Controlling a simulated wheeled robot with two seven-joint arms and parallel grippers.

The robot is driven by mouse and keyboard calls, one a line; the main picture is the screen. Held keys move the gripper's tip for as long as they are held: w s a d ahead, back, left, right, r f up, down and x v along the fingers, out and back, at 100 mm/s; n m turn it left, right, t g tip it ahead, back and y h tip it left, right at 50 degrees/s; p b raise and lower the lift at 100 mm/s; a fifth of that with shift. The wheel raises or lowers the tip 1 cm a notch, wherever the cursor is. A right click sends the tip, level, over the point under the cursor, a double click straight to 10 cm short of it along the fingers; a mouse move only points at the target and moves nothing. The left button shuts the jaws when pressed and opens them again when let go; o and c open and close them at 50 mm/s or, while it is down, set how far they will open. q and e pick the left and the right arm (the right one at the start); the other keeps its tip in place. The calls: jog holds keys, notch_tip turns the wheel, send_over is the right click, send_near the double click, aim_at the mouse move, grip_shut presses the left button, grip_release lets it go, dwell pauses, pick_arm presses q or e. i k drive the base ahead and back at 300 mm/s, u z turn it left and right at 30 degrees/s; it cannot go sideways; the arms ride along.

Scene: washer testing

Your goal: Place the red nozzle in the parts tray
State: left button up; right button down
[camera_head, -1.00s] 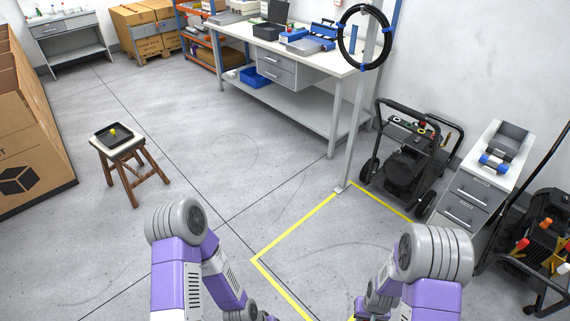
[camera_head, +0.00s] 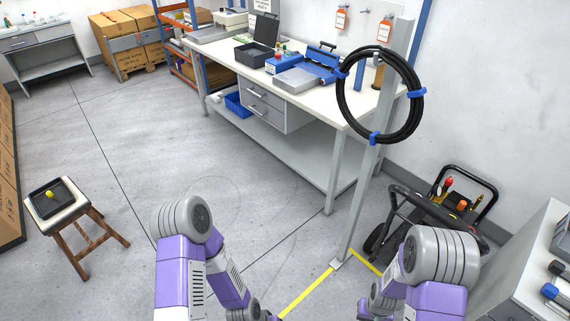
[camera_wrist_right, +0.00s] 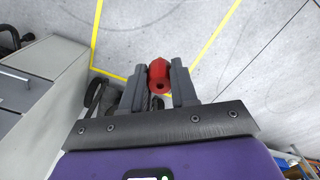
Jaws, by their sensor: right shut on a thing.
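The red nozzle (camera_wrist_right: 159,76) is held between the two fingers of my right gripper (camera_wrist_right: 160,84) in the right wrist view. My right gripper is shut on it, above the grey floor. In the head view the right arm shows at the lower right, but the nozzle and the right fingers cannot be made out. A black tray (camera_head: 40,210) lies on a wooden stool at the left, with a small yellow piece (camera_head: 50,195) in it. It is far from my right arm. My left arm shows at the bottom, but its gripper fingers are not in view.
A long workbench (camera_head: 318,118) stands ahead with a blue toolbox (camera_head: 322,62) on top. A post carries a coiled black hose (camera_head: 345,105). Open floor lies between the stool (camera_head: 88,218) and bench.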

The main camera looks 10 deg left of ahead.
aim_at(50, 205)
jog(key=i, duration=0.35)
jog(key=u, duration=2.7)
jog(key=i, duration=2.55)
jog(key=z, duration=0.4)
jog(key=i, duration=1.05)
jog(key=u, duration=0.05)
